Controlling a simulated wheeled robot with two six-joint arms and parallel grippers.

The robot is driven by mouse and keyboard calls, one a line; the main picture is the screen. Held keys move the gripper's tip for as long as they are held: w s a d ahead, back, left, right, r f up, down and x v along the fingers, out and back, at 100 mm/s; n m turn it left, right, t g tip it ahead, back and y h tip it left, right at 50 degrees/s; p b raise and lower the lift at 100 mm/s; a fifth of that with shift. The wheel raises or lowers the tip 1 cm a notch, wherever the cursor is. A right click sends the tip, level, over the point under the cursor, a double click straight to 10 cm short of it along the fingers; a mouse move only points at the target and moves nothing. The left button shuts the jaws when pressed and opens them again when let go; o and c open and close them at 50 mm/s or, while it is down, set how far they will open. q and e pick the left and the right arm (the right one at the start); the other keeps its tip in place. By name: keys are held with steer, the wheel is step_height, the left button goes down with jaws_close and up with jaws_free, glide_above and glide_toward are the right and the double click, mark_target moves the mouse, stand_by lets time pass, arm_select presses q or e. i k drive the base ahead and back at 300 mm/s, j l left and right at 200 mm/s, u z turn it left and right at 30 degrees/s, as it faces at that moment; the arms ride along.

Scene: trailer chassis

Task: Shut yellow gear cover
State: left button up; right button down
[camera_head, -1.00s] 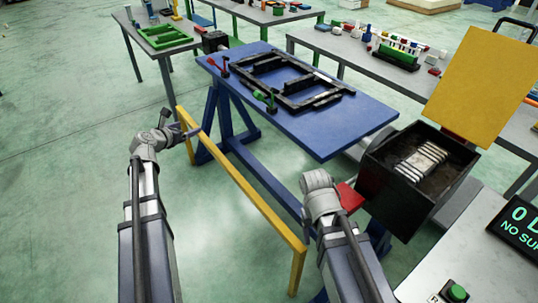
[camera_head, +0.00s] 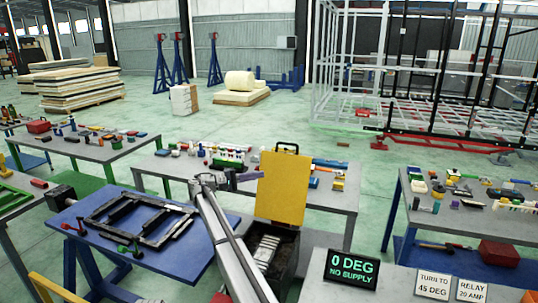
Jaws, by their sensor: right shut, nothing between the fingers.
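The yellow gear cover (camera_head: 282,188) stands open, upright at the back of a dark open box (camera_head: 284,265). Pale ribbed parts (camera_head: 265,252) show inside the box. A black handle loop (camera_head: 287,147) shows at the cover's top. My right gripper (camera_head: 251,176) is shut and empty, just left of the cover's left edge in the picture, with its fingers pointing right. I cannot tell whether it touches the cover. My right forearm crosses in front of the box's left side and hides part of it. My left gripper is not in view.
A blue table (camera_head: 190,262) with a black frame (camera_head: 140,218) stands at left. A grey bench (camera_head: 335,197) with tools is behind the cover. A display (camera_head: 352,269) reading "0 DEG NO SUPPLY" sits right of the box on a grey panel.

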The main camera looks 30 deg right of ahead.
mark_target(281, 195)
steer(key=i+j+u, duration=0.75)
steer(key=i, duration=0.15)
steer(key=i+j+u, duration=0.2)
steer(key=i+u, duration=0.2)
steer(key=i+j+z, duration=0.15)
steer(key=i+z, duration=0.3)
steer(key=i, duration=0.25)
steer(key=i+l+z, duration=0.1)
steer(key=i+z, duration=0.15)
steer(key=z, duration=0.25)
steer(key=i+z, duration=0.25)
steer(key=z, duration=0.25)
steer(key=i+j+z, duration=0.1)
steer(key=i+z, duration=0.15)
steer(key=z, duration=0.25)
steer(key=i+z, duration=0.45)
steer(key=i+j+z, duration=0.15)
steer(key=i+z, duration=0.25)
steer(key=k+l, duration=0.05)
